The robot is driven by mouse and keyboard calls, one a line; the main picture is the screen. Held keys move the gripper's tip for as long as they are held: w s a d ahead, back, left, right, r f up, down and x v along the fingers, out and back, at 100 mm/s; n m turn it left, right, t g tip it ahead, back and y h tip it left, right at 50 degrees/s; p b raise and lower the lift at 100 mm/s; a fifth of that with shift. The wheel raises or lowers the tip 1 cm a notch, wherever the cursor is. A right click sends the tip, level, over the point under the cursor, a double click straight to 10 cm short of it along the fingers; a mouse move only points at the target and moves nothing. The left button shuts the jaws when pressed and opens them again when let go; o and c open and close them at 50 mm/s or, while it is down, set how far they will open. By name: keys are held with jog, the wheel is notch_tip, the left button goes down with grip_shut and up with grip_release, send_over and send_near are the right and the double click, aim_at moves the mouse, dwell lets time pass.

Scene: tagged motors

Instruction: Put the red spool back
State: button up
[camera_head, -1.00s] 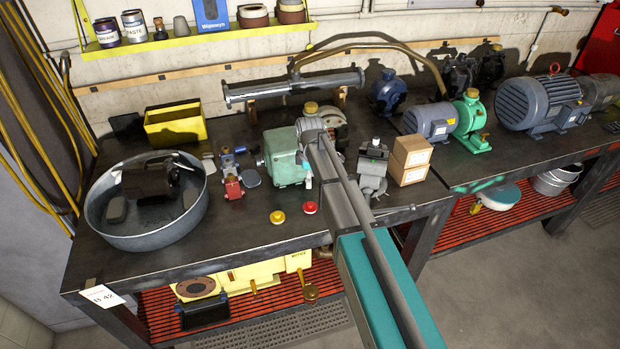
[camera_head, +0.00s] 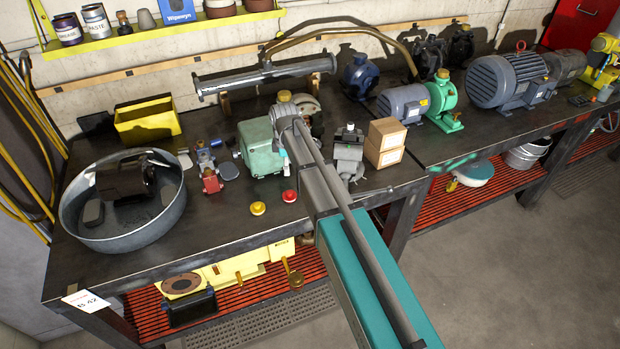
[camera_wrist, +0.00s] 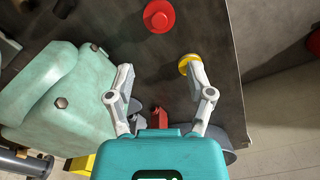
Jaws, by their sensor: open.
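The red spool (camera_head: 290,196) stands on the workbench near its front edge, right of a yellow spool (camera_head: 258,208). In the wrist view the red spool (camera_wrist: 159,16) is at the top, beyond my fingertips and apart from them. The yellow spool (camera_wrist: 187,64) is by the tip of my right-hand finger; I cannot tell whether they touch. My gripper (camera_wrist: 160,72) is open, with nothing held between its fingers. In the head view my arm reaches over the bench beside the green housing, and the gripper is mostly hidden.
The green housing (camera_head: 261,147) stands close to my gripper and fills the left of the wrist view (camera_wrist: 45,95). A small red-and-blue device (camera_head: 209,178) and a round metal tub (camera_head: 172,212) are further left.

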jog(key=s+d+m, duration=1.6)
jog(key=s+d, duration=0.1)
jog(key=s, duration=0.4)
jog(key=shift+d, duration=0.25)
jog(key=shift+f+b, duration=1.25)
jog(key=shift+b, duration=0.05)
